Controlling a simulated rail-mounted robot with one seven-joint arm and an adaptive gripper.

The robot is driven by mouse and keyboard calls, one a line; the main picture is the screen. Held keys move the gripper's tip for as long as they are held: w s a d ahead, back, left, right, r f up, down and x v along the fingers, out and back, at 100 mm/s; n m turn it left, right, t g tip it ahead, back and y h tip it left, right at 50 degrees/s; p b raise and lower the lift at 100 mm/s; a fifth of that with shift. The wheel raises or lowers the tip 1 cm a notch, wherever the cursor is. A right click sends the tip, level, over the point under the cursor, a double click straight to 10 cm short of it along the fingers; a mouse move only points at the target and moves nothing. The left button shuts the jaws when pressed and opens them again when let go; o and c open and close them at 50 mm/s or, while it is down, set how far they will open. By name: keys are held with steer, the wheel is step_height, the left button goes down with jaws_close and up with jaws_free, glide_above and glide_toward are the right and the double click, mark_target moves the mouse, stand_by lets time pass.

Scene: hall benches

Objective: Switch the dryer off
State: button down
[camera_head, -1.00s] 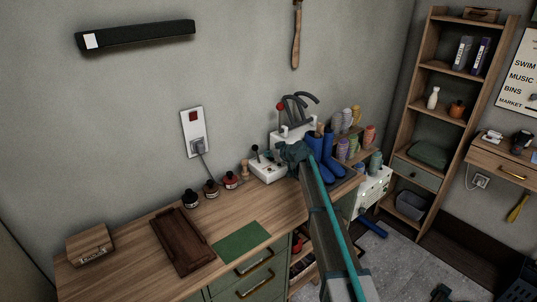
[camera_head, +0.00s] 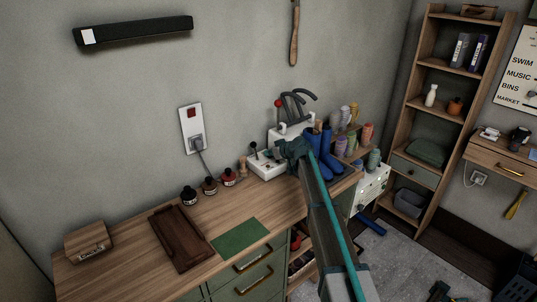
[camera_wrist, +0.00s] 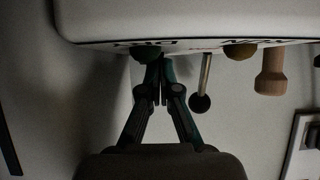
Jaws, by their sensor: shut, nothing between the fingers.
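The dryer (camera_head: 266,168) appears to be the white unit at the bench's back right, with dark curved tubes above it and blue boots (camera_head: 326,160) beside them. A black-balled lever (camera_head: 254,146) stands on its front part; a red-balled lever (camera_head: 278,104) rises behind. My gripper (camera_head: 284,150) is over the dryer's front controls, partly hiding them.
A wall socket (camera_head: 192,130) with a plug and a red switch is left of the dryer. Ink bottles (camera_head: 210,186), a brown tray (camera_head: 180,238) and a green mat (camera_head: 240,239) lie on the bench. Thread spools (camera_head: 350,140) stand right of the boots.

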steer(key=r, duration=0.2)
steer(key=s+d+r, duration=0.1)
steer(key=r, duration=0.1)
steer(key=b+v, duration=0.3)
steer(key=v, duration=0.6)
steer(key=shift+s+d, duration=0.35)
steer(key=shift+s, duration=0.05)
steer(key=shift+f, duration=0.15)
